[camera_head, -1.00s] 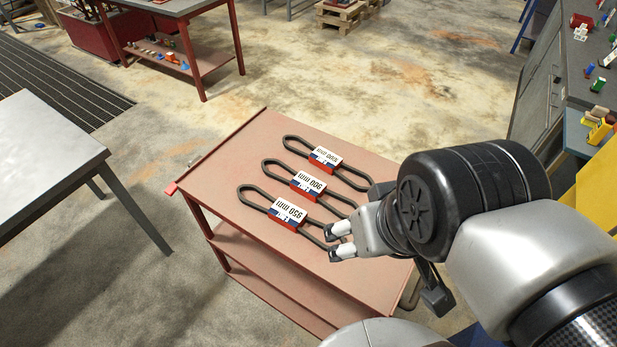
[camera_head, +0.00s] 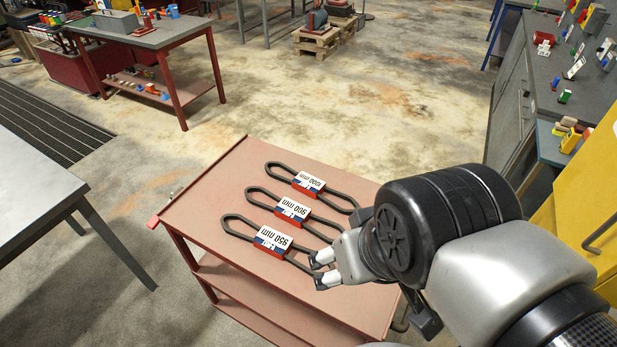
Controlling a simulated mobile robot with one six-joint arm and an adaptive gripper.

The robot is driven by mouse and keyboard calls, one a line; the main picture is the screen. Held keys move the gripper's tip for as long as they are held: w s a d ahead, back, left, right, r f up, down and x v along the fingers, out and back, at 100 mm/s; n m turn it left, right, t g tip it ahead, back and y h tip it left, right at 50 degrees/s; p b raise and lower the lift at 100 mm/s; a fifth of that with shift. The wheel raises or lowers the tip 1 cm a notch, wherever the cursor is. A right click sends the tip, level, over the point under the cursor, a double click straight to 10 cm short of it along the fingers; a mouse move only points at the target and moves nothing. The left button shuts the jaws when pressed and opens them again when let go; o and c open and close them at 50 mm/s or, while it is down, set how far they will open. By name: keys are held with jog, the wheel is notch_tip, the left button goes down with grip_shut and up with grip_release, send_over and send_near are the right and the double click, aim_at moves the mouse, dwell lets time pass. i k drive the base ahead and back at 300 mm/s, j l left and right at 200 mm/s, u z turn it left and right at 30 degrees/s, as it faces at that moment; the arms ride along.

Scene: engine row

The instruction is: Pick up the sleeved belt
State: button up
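Three black belts lie side by side on the top of a red-brown cart (camera_head: 205,185), each with a printed red, white and blue sleeve around its middle. The nearest belt (camera_head: 238,236) has a sleeve reading 950 mm (camera_head: 273,241). The middle belt (camera_head: 262,205) has a sleeve reading 900 mm (camera_head: 293,210). The far belt (camera_head: 283,178) has a sleeve whose number looks like 1000 mm (camera_head: 309,183). My gripper (camera_head: 316,270) is at the right end of the nearest belt, its two light fingertips apart. Whether they touch the belt cannot be told.
A grey table (camera_head: 40,190) stands at the left. A grey workbench (camera_head: 540,90) with small coloured items runs along the right, near a yellow cabinet (camera_head: 590,200). A red-legged bench (camera_head: 150,40) and a pallet (camera_head: 322,42) are farther back. Open floor lies behind the cart.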

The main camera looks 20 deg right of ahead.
aim_at(296, 214)
jog(key=i+j+z, duration=0.3)
jog(key=j+z, duration=0.15)
jog(key=j, duration=0.15)
jog(key=i+j+z, duration=0.2)
jog(key=j+z, duration=0.25)
jog(key=j, duration=0.2)
